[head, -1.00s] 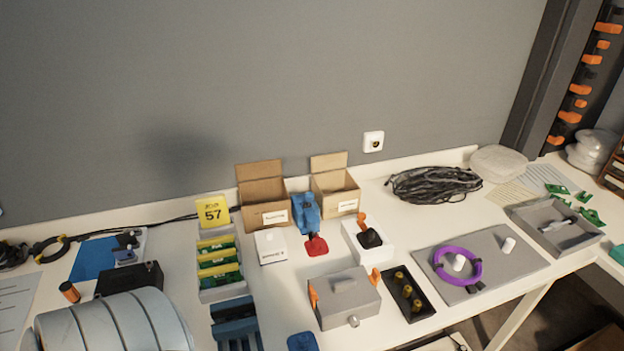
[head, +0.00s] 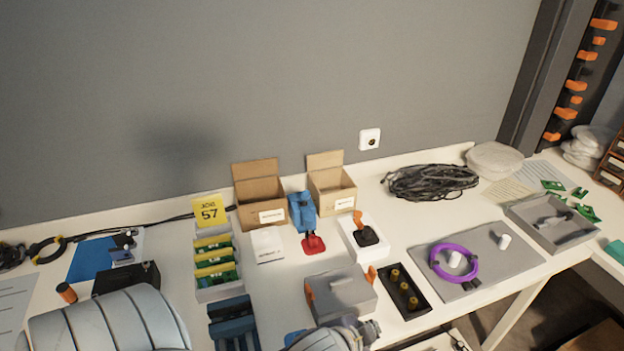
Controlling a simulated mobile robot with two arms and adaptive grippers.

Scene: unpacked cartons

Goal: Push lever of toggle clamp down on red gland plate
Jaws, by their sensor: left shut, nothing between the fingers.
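The red gland plate (head: 313,245) lies on the white table in front of a blue fixture (head: 302,211). A small dark part stands on the plate; its lever is too small to make out clearly. To its right, a black plate (head: 367,237) on a white base has an upright orange lever (head: 358,218). My left gripper (head: 368,329) is at the bottom edge, in front of the grey box and well short of the red plate. It is shut and empty, and part of it is cut off by the frame. My right gripper is not in view.
A grey box with orange latches (head: 338,291) stands between my left gripper and the red plate. A black tray (head: 416,311) with yellow parts is beside it. Two open cartons (head: 259,197) stand behind. A white box (head: 267,244) lies left of the red plate.

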